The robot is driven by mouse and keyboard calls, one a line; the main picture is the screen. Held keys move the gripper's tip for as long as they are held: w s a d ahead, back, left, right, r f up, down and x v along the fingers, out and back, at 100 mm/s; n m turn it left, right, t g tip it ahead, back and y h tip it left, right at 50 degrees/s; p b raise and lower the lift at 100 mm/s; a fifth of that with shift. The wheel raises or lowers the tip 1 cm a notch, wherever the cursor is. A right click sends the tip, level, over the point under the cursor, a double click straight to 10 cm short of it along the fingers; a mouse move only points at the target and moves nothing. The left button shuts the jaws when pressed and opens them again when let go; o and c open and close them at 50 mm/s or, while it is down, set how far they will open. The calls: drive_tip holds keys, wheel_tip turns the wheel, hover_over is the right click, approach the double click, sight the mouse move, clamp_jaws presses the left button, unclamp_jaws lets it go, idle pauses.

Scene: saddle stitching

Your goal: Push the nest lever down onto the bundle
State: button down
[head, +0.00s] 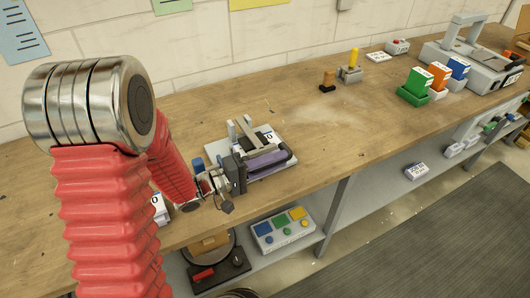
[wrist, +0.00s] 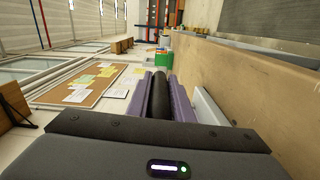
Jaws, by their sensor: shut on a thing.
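The nest (head: 215,151) is a pale base on the bench with a light upright frame and dark side parts. A white bundle (head: 268,136) with dark print shows partly at its back. My gripper (head: 267,160) comes in from the left, its purple fingers low over the front of the nest. In the wrist view, my gripper (wrist: 161,90) has its purple fingers on both sides of a black round bar (wrist: 160,97), which looks like the nest lever's grip. The fingers hide much of the nest, so I cannot tell whether the lever touches the bundle.
A dark-and-brown stamp (head: 328,81) and a yellow-handled tool (head: 352,66) stand farther back. Green, orange and blue holders (head: 414,88) stand to the right, before a grey machine (head: 475,60). A button panel (head: 282,231) sits on the shelf below. Bare bench lies right of the nest.

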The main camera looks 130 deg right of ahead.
drive_tip(key=shift+d+f, duration=0.2)
drive_tip(key=shift+f, duration=0.45)
drive_tip(key=shift+d+f, duration=0.1)
drive_tip(key=shift+f, duration=0.05)
drive_tip(key=shift+w, duration=0.1)
drive_tip(key=c, duration=1.6)
unclamp_jaws()
drive_tip(key=shift+c, duration=0.2)
drive_tip(key=v, duration=1.3)
drive_tip(key=shift+w, duration=0.4)
